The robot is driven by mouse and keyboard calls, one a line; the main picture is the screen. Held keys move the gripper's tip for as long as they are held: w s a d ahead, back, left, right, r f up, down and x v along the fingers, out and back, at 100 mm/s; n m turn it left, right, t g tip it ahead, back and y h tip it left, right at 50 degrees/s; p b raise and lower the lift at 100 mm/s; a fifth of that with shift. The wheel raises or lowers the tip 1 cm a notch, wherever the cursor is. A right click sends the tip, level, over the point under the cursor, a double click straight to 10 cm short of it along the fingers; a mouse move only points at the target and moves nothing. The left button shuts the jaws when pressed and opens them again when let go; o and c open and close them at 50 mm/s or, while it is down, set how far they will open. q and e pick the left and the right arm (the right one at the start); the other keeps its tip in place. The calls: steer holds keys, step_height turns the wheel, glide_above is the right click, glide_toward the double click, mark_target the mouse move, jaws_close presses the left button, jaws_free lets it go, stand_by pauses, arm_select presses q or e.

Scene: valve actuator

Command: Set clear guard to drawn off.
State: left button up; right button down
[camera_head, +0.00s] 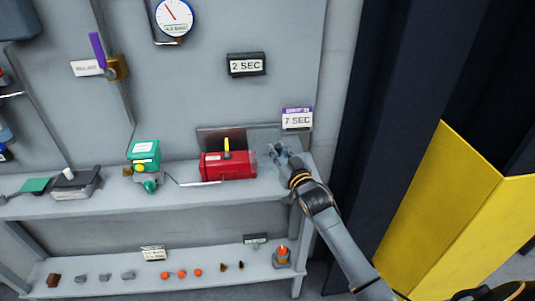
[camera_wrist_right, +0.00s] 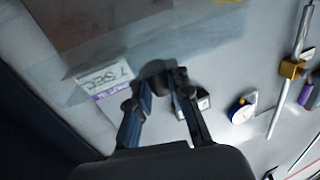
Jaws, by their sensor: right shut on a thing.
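The clear guard (camera_head: 262,140) is a see-through, faintly tinted cover at the right end of the red actuator (camera_head: 228,166) on the upper shelf. In the right wrist view the guard is a large translucent sheet (camera_wrist_right: 150,42) ahead of the fingers. My right gripper (camera_head: 280,153) reaches in from the lower right and is shut on part of the guard. In the right wrist view its two fingers (camera_wrist_right: 163,92) close around a dark knob-like piece at the guard's edge. The exact contact is partly hidden. My left gripper is out of view.
A "7 SEC" tag (camera_head: 297,119) is on the panel just above my right gripper, and a "2 SEC" tag (camera_head: 246,65) is higher up. A green-topped valve (camera_head: 145,160) stands left of the actuator. The lower shelf (camera_head: 215,281) holds several small parts. A yellow panel (camera_head: 450,215) stands at right.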

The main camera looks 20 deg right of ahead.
steer(key=shift+s+d+r, duration=0.1)
steer(key=shift+d, duration=0.5)
steer(key=shift+s+d, duration=0.1)
steer(key=shift+d, duration=0.25)
steer(key=shift+a, duration=0.2)
steer(key=c, duration=1.4)
jaws_free()
steer(key=shift+o, duration=1)
steer(key=shift+w+f, duration=0.2)
steer(key=shift+w, duration=0.05)
steer(key=shift+s, duration=0.1)
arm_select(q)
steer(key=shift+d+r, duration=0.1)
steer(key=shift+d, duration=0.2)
arm_select(e)
steer(key=s, duration=1.2)
